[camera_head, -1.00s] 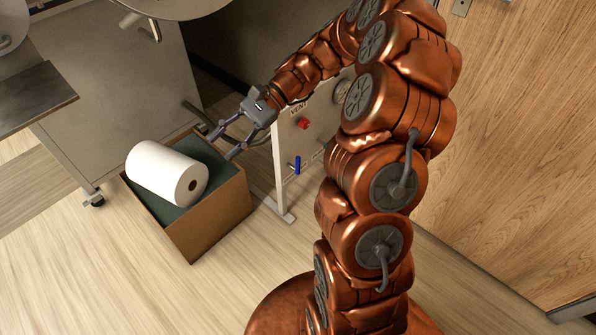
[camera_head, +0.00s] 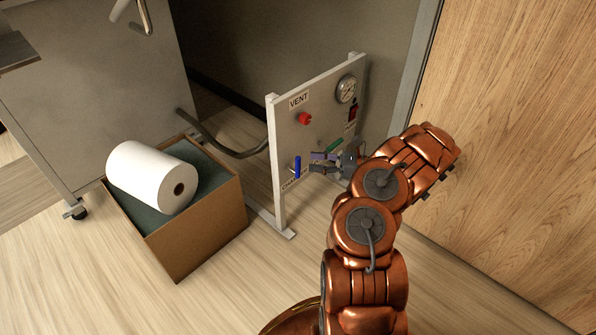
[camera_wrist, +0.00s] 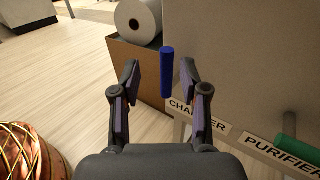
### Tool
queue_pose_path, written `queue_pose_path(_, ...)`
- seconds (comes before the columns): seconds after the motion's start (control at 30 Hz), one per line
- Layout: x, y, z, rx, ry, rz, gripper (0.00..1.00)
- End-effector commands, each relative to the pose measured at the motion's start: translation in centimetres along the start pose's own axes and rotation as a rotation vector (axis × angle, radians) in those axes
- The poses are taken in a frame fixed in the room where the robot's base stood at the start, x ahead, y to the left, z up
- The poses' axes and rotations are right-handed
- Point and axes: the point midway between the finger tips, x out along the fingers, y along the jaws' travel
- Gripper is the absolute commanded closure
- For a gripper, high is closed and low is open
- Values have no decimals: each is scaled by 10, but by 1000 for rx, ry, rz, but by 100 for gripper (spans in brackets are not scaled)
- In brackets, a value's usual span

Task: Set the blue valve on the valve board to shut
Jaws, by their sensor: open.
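The valve board (camera_head: 283,130) stands upright on the floor. Its blue valve handle (camera_head: 298,167) points up and down at the lower left of the board, above a partly hidden label. In the wrist view the blue handle (camera_wrist: 167,72) stands upright near the CHAMBER label, between and a little beyond my fingertips. My gripper (camera_head: 311,162) is open at the board's front, just right of the blue handle. The wrist view shows its two fingers apart (camera_wrist: 160,78) with nothing held. I cannot tell whether a finger touches the handle.
A green handle (camera_head: 335,145) by the PURIFIER label, a red knob (camera_head: 305,118) under VENT, a gauge (camera_head: 346,89) and a red switch (camera_head: 352,112) share the board. A cardboard box (camera_head: 205,235) with a white roll (camera_head: 143,178) stands left. A wooden panel (camera_head: 510,150) is right.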

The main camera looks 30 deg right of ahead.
Motion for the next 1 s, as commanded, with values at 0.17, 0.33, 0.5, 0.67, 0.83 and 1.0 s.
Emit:
queue_pose_path(0.17, -15, -5, -18, 21, -1, -38, 56)
queue_pose_path(0.33, -7, -6, -19, 23, -2, -41, 56)
queue_pose_path(0.5, 13, -6, -20, 24, -5, -39, 56)
queue_pose_path(0.67, 37, -7, -20, 23, -2, -38, 56)
queue_pose_path(0.83, 57, -7, -19, 23, -5, -37, 56)
queue_pose_path(1.0, 63, -8, -18, 23, -3, -40, 56)
